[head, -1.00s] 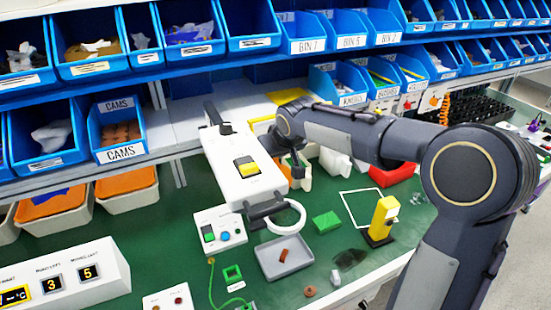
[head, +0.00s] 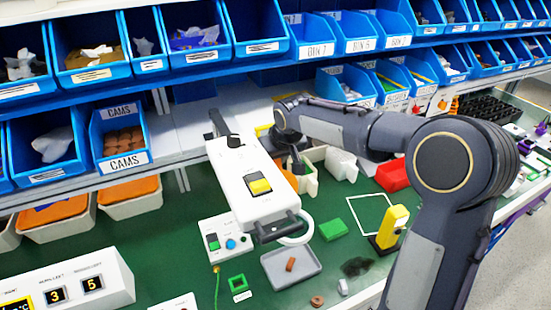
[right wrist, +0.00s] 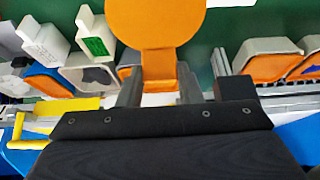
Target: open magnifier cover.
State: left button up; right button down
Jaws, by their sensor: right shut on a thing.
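My right gripper (head: 293,162) is partly hidden behind a white unit in the head view. In the right wrist view the gripper (right wrist: 158,88) is shut on the narrow tab of a flat orange disc (right wrist: 156,18), likely the magnifier cover. The disc extends beyond the fingertips, and its upper edge is cut off. I cannot make it out in the head view. A white ring (head: 307,234), perhaps the magnifier, shows partly below the white unit (head: 245,165), which has a yellow panel and black handle. My left gripper is not in view.
The green bench holds a grey tray (head: 277,277), a green block (head: 332,229), a yellow device (head: 391,225) and a button box (head: 226,250). Blue shelf bins (head: 365,40) line the back. A white control box (head: 105,272) stands at left.

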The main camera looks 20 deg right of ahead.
jog(key=c, duration=1.3)
grip_release()
jog(key=shift+w+r, duration=0.15)
jog(key=shift+r, duration=0.1)
jog(key=o, duration=0.3)
jog(key=shift+w+f, duration=0.1)
jog(key=shift+f, duration=0.05)
jog(key=b+v, duration=0.1)
jog(key=v, duration=0.7)
jog(key=shift+f, duration=0.1)
jog(key=s+d+f+m+y, duration=0.1)
jog(key=s+f, duration=0.1)
jog(key=s, duration=0.7)
jog(key=s+d+f+y, duration=0.1)
jog(key=s+f, duration=0.1)
jog(key=s, duration=0.8)
jog(key=s+a+f+m, duration=0.1)
jog(key=s+f, duration=0.2)
jog(key=s, duration=0.2)
jog(key=s+a+f+y, duration=0.1)
jog(key=s+a+f, duration=0.1)
jog(key=s+f, duration=0.2)
jog(key=shift+s+a+m, duration=0.3)
jog(key=shift+s+m, duration=0.1)
jog(key=shift+s, duration=0.8)
